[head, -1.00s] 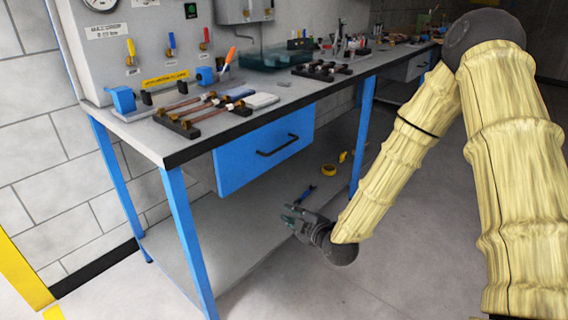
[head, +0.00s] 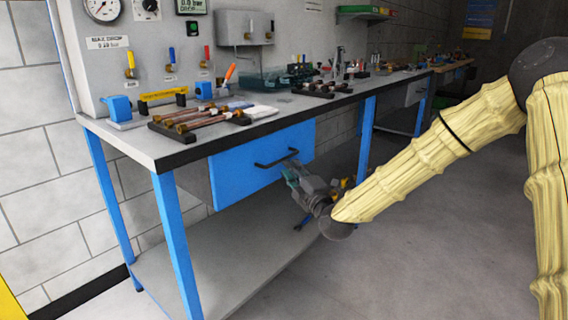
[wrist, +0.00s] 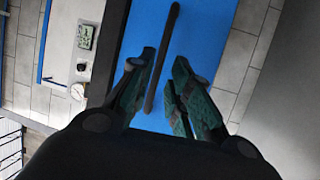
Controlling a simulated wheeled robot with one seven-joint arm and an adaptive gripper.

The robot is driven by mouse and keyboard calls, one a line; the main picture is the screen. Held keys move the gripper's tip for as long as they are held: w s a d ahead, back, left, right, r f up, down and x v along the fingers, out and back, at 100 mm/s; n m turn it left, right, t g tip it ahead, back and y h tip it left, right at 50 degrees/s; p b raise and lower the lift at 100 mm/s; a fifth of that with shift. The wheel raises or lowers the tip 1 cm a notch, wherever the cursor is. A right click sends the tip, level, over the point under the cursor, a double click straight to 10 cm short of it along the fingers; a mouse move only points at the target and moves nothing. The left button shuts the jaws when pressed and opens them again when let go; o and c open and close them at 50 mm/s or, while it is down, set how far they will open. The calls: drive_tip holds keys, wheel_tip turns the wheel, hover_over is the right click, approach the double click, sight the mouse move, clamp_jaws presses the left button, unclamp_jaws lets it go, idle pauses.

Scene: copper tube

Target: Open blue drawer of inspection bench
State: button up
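The blue drawer (head: 236,172) sits under the worktop of the inspection bench (head: 190,153), and its front looks flush with the bench. A dark bar handle (head: 277,158) runs across the drawer front. My gripper (head: 289,171) is just below and in front of the handle's right end in the head view. In the wrist view my gripper (wrist: 162,98) is open, with its greenish fingers on either side of the line of the handle (wrist: 161,58). The handle's near end shows between the fingertips. I cannot tell whether either finger touches it.
The bench has blue legs (head: 176,235) and a grey lower shelf (head: 225,262). Open floor (head: 420,230) lies to the right.

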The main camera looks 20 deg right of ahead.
sight(283, 159)
drive_tip(key=b+x, duration=0.1)
drive_tip(key=x, duration=0.5)
drive_tip(key=shift+w, duration=0.2)
clamp_jaws()
